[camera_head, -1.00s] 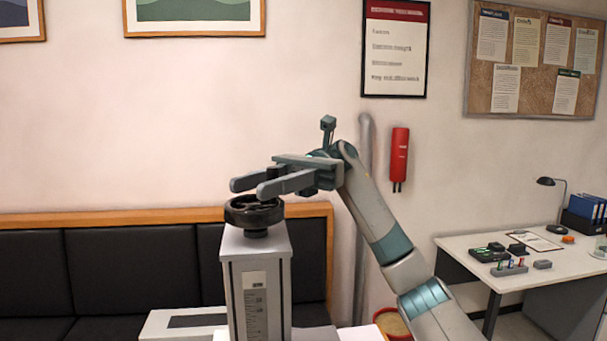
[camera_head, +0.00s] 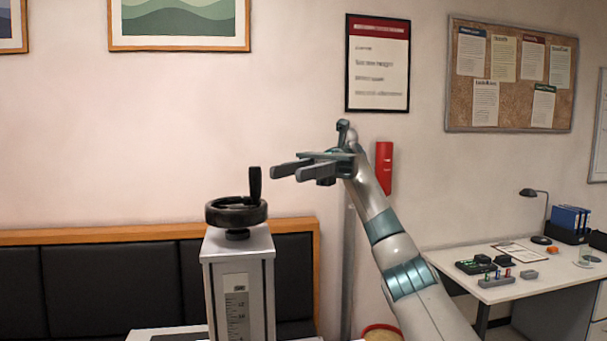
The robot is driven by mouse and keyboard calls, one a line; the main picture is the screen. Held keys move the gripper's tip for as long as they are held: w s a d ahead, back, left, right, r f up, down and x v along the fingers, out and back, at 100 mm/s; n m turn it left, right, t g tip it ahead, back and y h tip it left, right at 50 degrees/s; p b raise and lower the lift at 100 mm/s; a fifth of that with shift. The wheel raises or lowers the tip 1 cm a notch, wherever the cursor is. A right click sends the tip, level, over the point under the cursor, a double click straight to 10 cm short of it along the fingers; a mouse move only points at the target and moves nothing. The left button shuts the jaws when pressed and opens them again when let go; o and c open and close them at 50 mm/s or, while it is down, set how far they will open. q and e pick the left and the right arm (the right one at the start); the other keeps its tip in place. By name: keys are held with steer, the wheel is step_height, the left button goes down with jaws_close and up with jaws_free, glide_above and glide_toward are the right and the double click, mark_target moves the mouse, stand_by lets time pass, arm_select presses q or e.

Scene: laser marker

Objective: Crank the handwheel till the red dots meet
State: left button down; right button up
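The black handwheel (camera_head: 236,212) lies flat on top of the grey column of the laser marker (camera_head: 238,262). Its upright crank handle (camera_head: 255,186) stands at the wheel's right side. A scale plate (camera_head: 236,305) shows on the column's front. My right gripper (camera_head: 281,172) is to the right of the handle, fingers pointing left, spread apart and empty. A small gap shows between the fingertips and the handle. No red dots can be made out in this view. My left gripper is out of view.
A black padded bench (camera_head: 90,284) with a wooden top edge runs behind the column. A white desk (camera_head: 500,290) with small items stands at the right. A red extinguisher (camera_head: 384,167) hangs on the wall behind my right arm. The space above the wheel is clear.

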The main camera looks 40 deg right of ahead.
steer(key=shift+p+v, duration=0.3)
steer(key=shift+v, duration=1)
steer(key=shift+s, duration=0.1)
